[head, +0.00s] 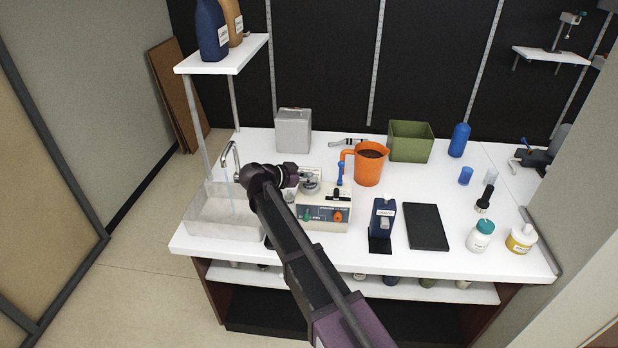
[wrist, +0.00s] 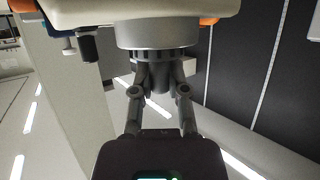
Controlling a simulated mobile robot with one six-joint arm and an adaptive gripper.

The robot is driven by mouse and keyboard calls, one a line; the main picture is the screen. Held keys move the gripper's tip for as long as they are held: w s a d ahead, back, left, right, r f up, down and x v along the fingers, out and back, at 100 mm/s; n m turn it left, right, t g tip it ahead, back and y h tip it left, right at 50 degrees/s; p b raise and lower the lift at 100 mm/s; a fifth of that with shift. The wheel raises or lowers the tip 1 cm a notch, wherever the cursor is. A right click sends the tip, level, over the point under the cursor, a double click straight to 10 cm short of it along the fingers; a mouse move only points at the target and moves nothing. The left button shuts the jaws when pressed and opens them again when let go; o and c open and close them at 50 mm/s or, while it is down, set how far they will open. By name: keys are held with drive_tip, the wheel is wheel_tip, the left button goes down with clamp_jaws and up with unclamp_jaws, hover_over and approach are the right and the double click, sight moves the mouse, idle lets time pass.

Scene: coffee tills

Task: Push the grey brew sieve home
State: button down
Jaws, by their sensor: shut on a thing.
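The small white till-like machine (head: 325,213) with green and orange knobs stands on the counter just right of the sink. A round grey piece, which looks like the brew sieve (head: 310,184), sits at its upper left. My gripper (head: 299,176) reaches it from the left. In the wrist view, the grey round sieve (wrist: 158,36) with a ribbed dark ring lies against the cream machine body (wrist: 140,10). My gripper (wrist: 159,76) is shut on its narrow grey stem between the fingers. How deep the sieve sits cannot be told.
An orange jug (head: 369,168) with dark liquid and a blue-handled tool (head: 340,172) stand close right of the machine. The sink (head: 218,214) with running tap is left. A grey canister (head: 294,131) stands behind. A dark flat pad (head: 426,227) lies farther right.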

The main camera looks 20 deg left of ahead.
drive_tip(key=shift+f+b, duration=0.5)
drive_tip(key=shift+f, duration=0.05)
idle(0.4)
drive_tip(key=c, duration=0.6)
unclamp_jaws()
drive_tip(key=shift+o, duration=0.2)
drive_tip(key=shift+r, duration=0.1)
